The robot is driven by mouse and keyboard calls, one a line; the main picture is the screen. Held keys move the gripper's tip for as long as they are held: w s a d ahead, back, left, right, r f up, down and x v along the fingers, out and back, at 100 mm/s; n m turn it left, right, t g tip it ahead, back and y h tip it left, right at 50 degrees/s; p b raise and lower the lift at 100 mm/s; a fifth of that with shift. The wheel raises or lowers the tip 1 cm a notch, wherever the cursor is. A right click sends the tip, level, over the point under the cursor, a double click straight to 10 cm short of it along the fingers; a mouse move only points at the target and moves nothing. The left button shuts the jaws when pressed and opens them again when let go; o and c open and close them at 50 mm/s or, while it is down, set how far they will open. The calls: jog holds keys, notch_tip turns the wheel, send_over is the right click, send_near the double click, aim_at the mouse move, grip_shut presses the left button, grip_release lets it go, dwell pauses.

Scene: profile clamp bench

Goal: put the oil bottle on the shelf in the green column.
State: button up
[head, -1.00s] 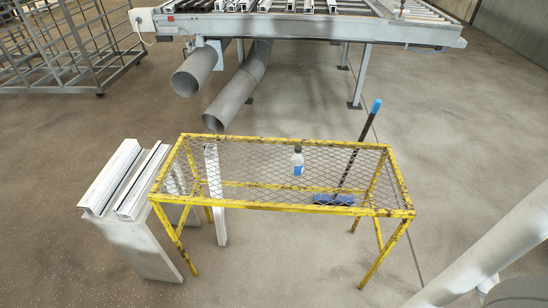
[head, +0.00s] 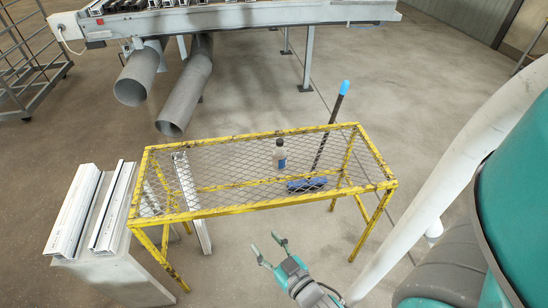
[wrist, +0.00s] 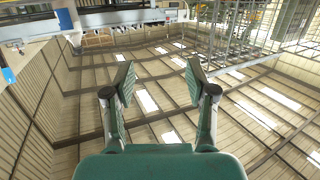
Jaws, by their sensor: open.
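The oil bottle (head: 279,154), small with a dark cap and a blue label, stands upright on the mesh top of the yellow metal stand (head: 262,207). My gripper (head: 264,243) is open and empty, in front of the stand's near edge and apart from the bottle. The wrist view shows its two spread fingers (wrist: 158,88) with nothing between them, and no bottle there. I cannot make out a shelf in a green column in either view.
A broom (head: 322,140) with a blue-tipped handle is at the stand's right half. White profiles (head: 75,212) lie on a grey block at left. A roller table (head: 240,14) and large grey pipes (head: 185,95) are behind.

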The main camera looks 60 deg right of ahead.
jog(key=w+d+r+m+g+h, duration=0.15)
jog(key=w+d+h, duration=0.35)
jog(key=d, duration=0.5)
jog(key=m+g+h, duration=0.2)
jog(key=m, duration=0.2)
send_near(281, 144)
jog(key=shift+x, duration=5.75)
grip_shut()
